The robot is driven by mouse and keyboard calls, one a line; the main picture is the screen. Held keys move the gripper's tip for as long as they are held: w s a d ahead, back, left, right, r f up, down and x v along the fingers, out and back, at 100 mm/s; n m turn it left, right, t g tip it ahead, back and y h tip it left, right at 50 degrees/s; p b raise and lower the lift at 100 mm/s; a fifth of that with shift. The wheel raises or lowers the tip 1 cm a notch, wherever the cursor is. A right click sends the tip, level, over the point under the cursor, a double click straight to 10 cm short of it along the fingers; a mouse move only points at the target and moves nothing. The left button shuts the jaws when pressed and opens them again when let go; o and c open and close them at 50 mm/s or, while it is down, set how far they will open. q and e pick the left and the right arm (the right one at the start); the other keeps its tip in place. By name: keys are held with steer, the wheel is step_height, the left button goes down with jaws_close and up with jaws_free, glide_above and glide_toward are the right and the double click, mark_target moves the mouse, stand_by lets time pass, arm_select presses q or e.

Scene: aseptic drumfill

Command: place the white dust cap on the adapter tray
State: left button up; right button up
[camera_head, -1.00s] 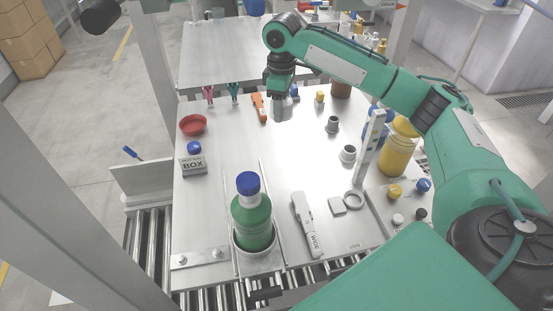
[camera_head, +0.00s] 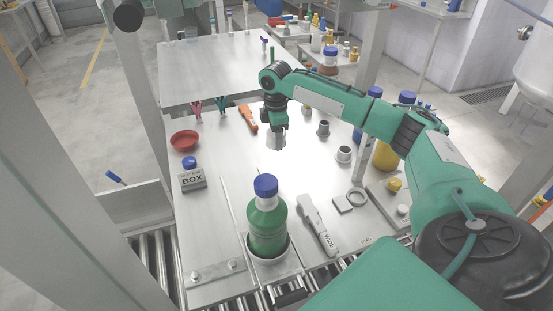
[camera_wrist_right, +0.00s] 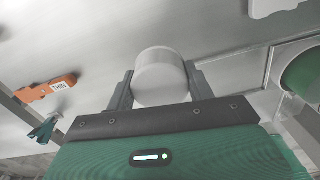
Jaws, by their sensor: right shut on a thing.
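My right gripper (camera_head: 277,132) is above the middle of the steel table. It is shut on a pale, round, cylindrical piece that looks like the white dust cap (camera_head: 276,143). In the right wrist view the cap (camera_wrist_right: 160,76) sits between the two grey fingers of the gripper (camera_wrist_right: 160,90), clear of the tabletop behind it. A raised plate (camera_head: 385,206) at the right table edge holds a yellow cap and a white round piece; I cannot tell whether it is the adapter tray. My left gripper is not in view.
A green bottle with a blue lid (camera_head: 267,219) stands in a holder at the front. A red bowl (camera_head: 184,141) and a box (camera_head: 192,179) are left.

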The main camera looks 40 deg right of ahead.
mark_target(276, 167)
step_height(276, 167, down, 9)
steer(key=shift+f+p, duration=0.2)
steer(key=shift+p, duration=0.15)
steer(key=shift+f, duration=0.3)
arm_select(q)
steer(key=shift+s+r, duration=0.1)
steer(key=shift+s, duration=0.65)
arm_select(e)
steer(key=o, duration=1.1)
steer(key=shift+f, duration=0.1)
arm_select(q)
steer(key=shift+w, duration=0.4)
arm_select(e)
steer(key=shift+o, duration=0.2)
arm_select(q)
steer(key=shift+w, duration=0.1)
